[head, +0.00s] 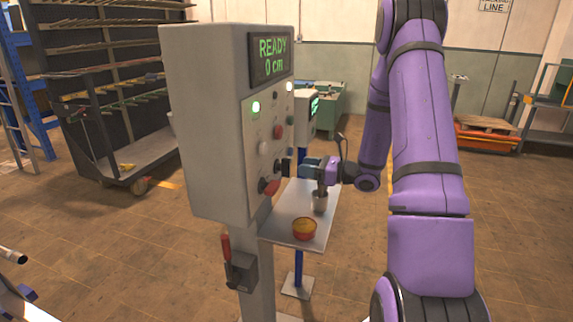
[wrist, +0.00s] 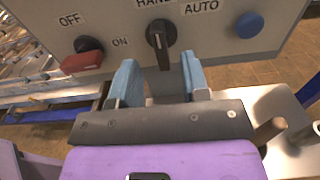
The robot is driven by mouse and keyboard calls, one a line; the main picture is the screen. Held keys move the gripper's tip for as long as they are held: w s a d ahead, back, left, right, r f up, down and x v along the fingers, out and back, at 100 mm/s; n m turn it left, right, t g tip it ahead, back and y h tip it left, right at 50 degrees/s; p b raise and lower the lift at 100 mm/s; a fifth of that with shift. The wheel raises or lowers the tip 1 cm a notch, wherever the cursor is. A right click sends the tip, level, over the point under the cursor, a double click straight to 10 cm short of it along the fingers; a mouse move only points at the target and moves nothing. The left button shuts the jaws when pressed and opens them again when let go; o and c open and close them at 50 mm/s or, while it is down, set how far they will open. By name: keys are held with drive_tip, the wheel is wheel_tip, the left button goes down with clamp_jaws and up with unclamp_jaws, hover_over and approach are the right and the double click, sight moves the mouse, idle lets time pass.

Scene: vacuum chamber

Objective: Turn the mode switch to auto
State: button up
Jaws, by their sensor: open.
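The mode switch (wrist: 161,45) is a black rotary knob below the HAND and AUTO labels in the wrist view. Its handle stands near upright, its white-marked end toward HAND rather than AUTO. In the head view it is a small dark knob (head: 286,166) low on the grey control cabinet (head: 205,125). My gripper (wrist: 160,66) is open, its two blue fingers on either side of the handle's lower end. I cannot tell whether they touch it or are still short of it. In the head view my gripper (head: 305,166) is close in front of the panel.
A red OFF/ON switch (wrist: 82,62) is left of the mode switch, and a blue button (wrist: 248,25) is right. The display (head: 270,55) reads READY 0 cm.

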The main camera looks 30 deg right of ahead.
sight(290, 164)
drive_tip(key=x, duration=0.6)
drive_tip(key=shift+w+a, duration=0.25)
drive_tip(key=shift+w, duration=0.05)
drive_tip(key=shift+c, duration=0.4)
drive_tip(key=c, duration=0.6)
